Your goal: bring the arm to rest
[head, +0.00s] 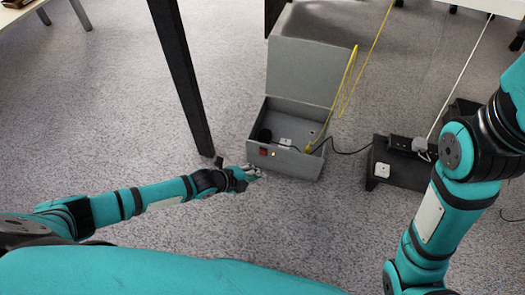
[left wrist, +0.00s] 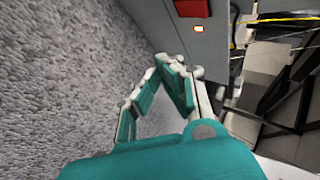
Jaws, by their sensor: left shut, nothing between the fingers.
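My left arm (head: 150,194) reaches out low from the left in the head view. Its gripper (head: 254,171) is shut and empty, just in front of the lower left corner of an open grey box (head: 297,165). In the left wrist view the fingers (left wrist: 167,62) come together beside the box's front face (left wrist: 196,45). I cannot tell whether they touch it. The box front carries a red switch (head: 264,152) and a small lit orange light (head: 274,154). My right arm (head: 435,205) is bent at the right side; its gripper is out of view.
The box lid (head: 305,70) stands open. A yellow cable (head: 345,85) rises from the box and a black cable runs right to a dark stand (head: 405,172) with a power strip. A dark table leg (head: 182,80) stands left of the box. Carpet (head: 90,130) on the left is clear.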

